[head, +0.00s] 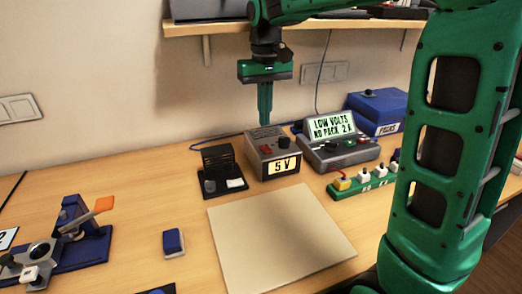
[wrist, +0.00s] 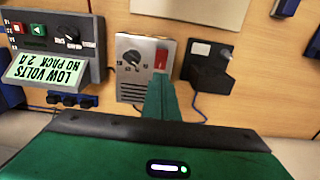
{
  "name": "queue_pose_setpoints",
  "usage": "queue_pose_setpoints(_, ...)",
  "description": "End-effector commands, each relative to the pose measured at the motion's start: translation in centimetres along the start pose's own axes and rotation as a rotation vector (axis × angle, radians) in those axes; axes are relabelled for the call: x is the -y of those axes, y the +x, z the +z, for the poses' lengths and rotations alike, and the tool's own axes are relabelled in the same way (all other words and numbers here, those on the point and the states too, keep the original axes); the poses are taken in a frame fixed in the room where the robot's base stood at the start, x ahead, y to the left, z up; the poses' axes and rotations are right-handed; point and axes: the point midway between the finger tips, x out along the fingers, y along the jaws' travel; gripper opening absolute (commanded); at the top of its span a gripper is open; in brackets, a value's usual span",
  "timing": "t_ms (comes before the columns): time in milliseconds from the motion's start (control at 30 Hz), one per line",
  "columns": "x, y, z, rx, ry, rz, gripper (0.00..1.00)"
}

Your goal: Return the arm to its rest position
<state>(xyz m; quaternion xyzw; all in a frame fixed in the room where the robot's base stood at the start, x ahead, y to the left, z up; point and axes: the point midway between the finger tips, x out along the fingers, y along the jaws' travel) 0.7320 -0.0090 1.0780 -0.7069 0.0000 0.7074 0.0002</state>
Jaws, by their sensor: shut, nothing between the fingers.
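My gripper (head: 265,108) hangs from my green arm in the head view, fingers pointing down and pressed together. It is shut and empty, above the back edge of the grey 5 V power box (head: 274,153). In the wrist view the green fingers (wrist: 162,88) overlap the lower right part of the same box (wrist: 135,70), covering some of its top near the red switch. I cannot tell from the pictures how small the gap between fingertips and box is.
A green strip (head: 362,182) holds several plugs. A shelf (head: 220,27) runs behind my arm. A beige mat (head: 280,235) lies clear in front.

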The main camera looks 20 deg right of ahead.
Motion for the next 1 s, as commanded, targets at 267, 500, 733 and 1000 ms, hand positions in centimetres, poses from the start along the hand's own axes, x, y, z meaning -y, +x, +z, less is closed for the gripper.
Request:
queue_pose_setpoints(267,0.0,-0.1,0.0,0.000,0.000,0.000,0.00)
queue_pose_setpoints(500,-0.4,-0.1,0.3,0.000,0.008,0.000,0.00)
queue_pose_setpoints(733,-6.0,0.7,5.7,-0.002,0.126,0.003,0.00)
queue_pose_setpoints(1000,-14.0,4.6,18.8,0.000,0.361,0.002,0.00)
